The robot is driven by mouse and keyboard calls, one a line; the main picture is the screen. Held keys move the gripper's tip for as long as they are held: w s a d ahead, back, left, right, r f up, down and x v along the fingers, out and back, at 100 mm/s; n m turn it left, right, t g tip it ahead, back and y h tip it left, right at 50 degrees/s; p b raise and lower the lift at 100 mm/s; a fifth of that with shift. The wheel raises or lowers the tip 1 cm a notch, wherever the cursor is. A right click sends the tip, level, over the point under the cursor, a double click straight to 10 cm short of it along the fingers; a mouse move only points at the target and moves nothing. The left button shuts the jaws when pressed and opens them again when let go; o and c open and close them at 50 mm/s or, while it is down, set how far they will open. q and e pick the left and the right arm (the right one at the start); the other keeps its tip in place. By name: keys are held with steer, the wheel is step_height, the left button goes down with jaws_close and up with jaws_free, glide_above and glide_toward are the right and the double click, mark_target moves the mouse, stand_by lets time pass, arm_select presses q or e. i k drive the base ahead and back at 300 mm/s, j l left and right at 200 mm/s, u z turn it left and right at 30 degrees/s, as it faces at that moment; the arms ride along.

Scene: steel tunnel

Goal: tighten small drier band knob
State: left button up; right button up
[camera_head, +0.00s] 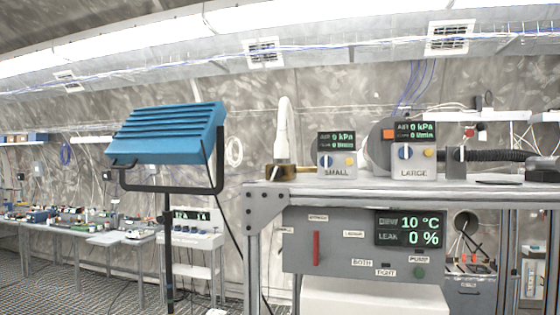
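The small unit (337,158), a white-grey box labelled SMALL, stands upright on the bench's top shelf. It has a dark display reading 0 kPa, a blue dial (325,160) and a yellow button (350,161). Just left of it a white curved tube (284,130) rises from a brown-gold base (288,172) with a dark part at its left side. I cannot tell whether that dark part is the band knob, nor whether the band is tight. Neither of my grippers is in view.
A box labelled LARGE (413,160) stands right, with a black ribbed hose (495,155) beyond it. Below the shelf (360,189) hangs a grey panel (340,248) with a red handle (316,248). A blue lamp (168,132) on a black stand is left. Cluttered tables lie far left.

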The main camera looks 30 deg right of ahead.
mark_target(275, 173)
steer(key=l+z, duration=0.75)
steer(key=i+l+z, duration=0.2)
steer(key=l+z, duration=0.2)
steer(key=j+z, duration=0.1)
steer(key=z, duration=0.35)
steer(key=j+z, duration=0.1)
steer(key=z, duration=0.35)
steer(key=j+z, duration=0.1)
steer(key=z, duration=0.3)
